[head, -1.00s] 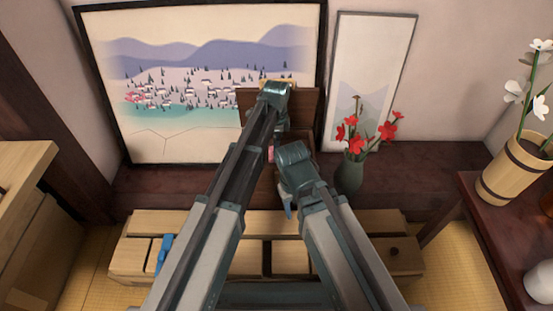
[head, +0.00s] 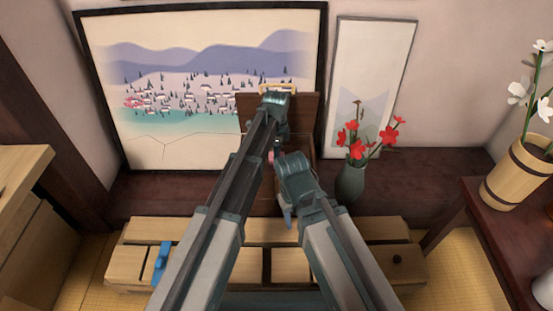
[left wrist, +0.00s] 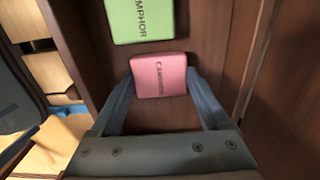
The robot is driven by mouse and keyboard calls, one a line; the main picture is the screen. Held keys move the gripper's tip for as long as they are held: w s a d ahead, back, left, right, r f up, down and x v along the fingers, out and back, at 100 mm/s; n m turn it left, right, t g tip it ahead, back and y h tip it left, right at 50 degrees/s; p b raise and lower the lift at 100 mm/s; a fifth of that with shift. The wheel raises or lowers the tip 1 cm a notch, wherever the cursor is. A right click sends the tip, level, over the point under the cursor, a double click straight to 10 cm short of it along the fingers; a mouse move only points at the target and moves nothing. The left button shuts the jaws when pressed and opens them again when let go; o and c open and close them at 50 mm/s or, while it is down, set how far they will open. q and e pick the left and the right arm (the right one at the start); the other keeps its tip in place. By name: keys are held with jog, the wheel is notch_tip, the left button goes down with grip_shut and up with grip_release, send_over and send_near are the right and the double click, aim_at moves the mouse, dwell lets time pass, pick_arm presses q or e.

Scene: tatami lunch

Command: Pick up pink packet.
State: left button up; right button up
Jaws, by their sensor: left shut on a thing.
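The pink packet (left wrist: 158,76), with dark lettering on its face, sits between the two fingers of my left gripper (left wrist: 160,78) in the left wrist view. The gripper is shut on it. In the head view only a small pink bit (head: 271,157) shows below my left wrist; the rest is hidden by my arms. The packet is at an open dark wooden box (head: 247,103). My right gripper (head: 288,212) is close by at the lower right in the head view; its fingers are mostly hidden, so I cannot tell if it is open.
A green packet marked "MPHOR" (left wrist: 141,18) lies just beyond the pink one in the box. A green vase (head: 350,183) with red flowers stands to the right. A slatted wooden bench (head: 130,262) with a blue item (head: 161,262) lies in front.

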pick_arm(q)
jog(key=shift+r, duration=0.15)
notch_tip(320, 180, up, 14)
jog(key=p, duration=1.4)
jog(key=shift+r+p, duration=0.2)
jog(key=shift+p, duration=0.15)
